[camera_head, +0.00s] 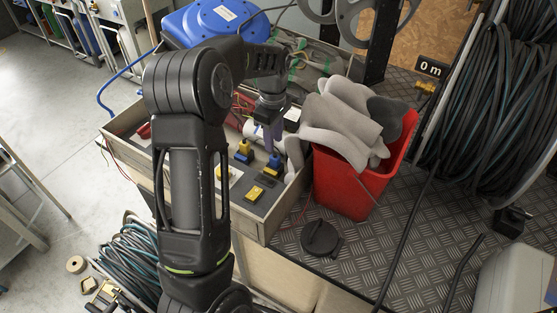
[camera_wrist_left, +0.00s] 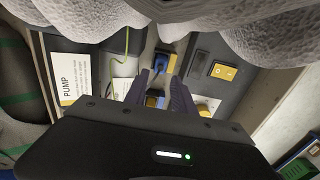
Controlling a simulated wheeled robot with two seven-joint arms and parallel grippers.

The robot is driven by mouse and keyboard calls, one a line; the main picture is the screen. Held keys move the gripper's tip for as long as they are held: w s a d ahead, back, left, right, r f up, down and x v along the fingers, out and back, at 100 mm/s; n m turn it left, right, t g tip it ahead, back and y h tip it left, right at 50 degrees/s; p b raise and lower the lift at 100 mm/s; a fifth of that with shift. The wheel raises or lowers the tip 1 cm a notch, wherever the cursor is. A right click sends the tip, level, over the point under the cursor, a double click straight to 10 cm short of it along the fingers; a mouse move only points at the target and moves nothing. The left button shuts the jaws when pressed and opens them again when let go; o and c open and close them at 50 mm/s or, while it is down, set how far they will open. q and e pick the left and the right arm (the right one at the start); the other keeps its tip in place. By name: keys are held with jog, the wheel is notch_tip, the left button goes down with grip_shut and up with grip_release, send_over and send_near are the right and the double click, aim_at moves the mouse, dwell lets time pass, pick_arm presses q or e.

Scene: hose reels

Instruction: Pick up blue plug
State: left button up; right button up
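A blue plug (camera_head: 273,161) stands at a yellow socket on the grey panel of the wooden box, right below my left gripper (camera_head: 270,140). A second blue and yellow plug or socket (camera_head: 244,151) is a little to its left. In the left wrist view, my left gripper's (camera_wrist_left: 160,78) two dark fingers are apart. I cannot tell whether the fingers touch either. My right gripper is not in view.
A red bucket (camera_head: 345,190) with grey gloves or cloths (camera_head: 345,120) stands close right of the plugs. A yellow switch (camera_head: 255,193) is on the panel; it also shows in the wrist view (camera_wrist_left: 224,72). A blue case (camera_head: 215,22) sits behind. A "PUMP" label (camera_wrist_left: 82,80) lies at left.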

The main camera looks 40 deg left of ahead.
aim_at(275, 157)
pick_arm(q)
jog(key=shift+f, duration=1.35)
jog(key=shift+d+f+p, duration=0.15)
jog(key=shift+f+p, duration=0.45)
jog(key=shift+f, duration=2)
grip_shut()
